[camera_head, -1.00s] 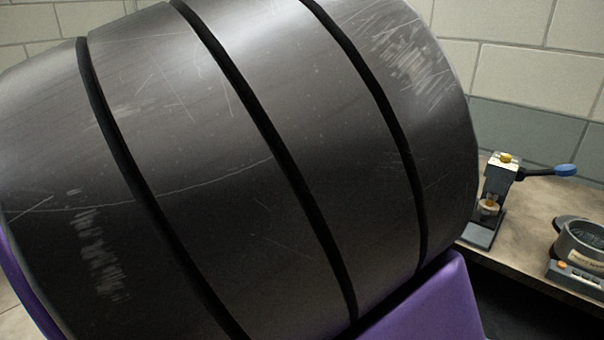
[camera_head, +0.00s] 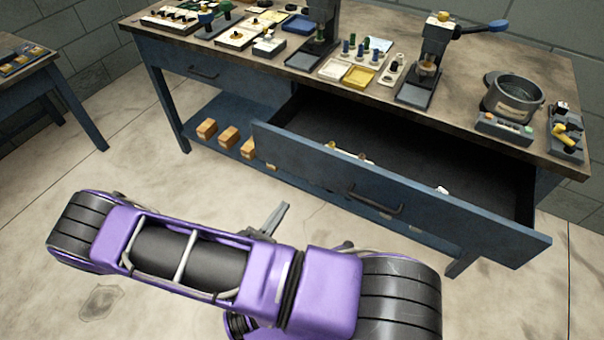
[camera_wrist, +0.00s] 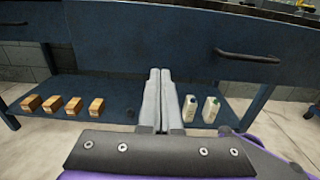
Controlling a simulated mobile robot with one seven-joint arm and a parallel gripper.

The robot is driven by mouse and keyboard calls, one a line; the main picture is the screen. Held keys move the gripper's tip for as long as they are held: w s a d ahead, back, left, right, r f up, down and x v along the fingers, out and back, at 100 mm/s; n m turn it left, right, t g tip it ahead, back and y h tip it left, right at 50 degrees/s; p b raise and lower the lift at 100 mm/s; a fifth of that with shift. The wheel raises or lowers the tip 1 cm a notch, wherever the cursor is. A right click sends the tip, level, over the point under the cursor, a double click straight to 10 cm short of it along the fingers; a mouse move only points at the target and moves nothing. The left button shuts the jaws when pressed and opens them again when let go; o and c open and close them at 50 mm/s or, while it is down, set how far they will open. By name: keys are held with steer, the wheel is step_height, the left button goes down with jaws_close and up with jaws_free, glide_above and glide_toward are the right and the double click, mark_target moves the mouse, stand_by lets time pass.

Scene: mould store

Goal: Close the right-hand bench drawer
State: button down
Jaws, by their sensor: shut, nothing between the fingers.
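The right-hand bench drawer (camera_head: 460,215) is pulled far out, its dark inside showing from above. Its blue front carries a black bar handle (camera_head: 375,203). In the wrist view the drawer front (camera_wrist: 150,40) spans the upper part, with the handle (camera_wrist: 247,56) right of the fingers. My gripper (camera_head: 284,207) is low in front of the drawer, left of the handle and apart from it. In the wrist view my gripper (camera_wrist: 160,72) has its two grey fingers together, empty, pointing towards the bench below the drawer front. A few small items lie in the drawer, partly hidden by its front.
The left drawer (camera_head: 205,72) is shut. The lower shelf holds several wooden blocks (camera_wrist: 73,105) and two white bottles (camera_wrist: 210,109). The worktop carries a press (camera_head: 430,60), a round pot (camera_head: 513,97) and trays. The floor (camera_head: 90,165) left of my arm is clear.

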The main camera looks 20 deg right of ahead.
mark_target(313, 168)
steer(key=x, duration=1.4)
steer(key=shift+f+p, duration=0.15)
steer(key=shift+p, duration=0.2)
steer(key=shift+d, duration=0.15)
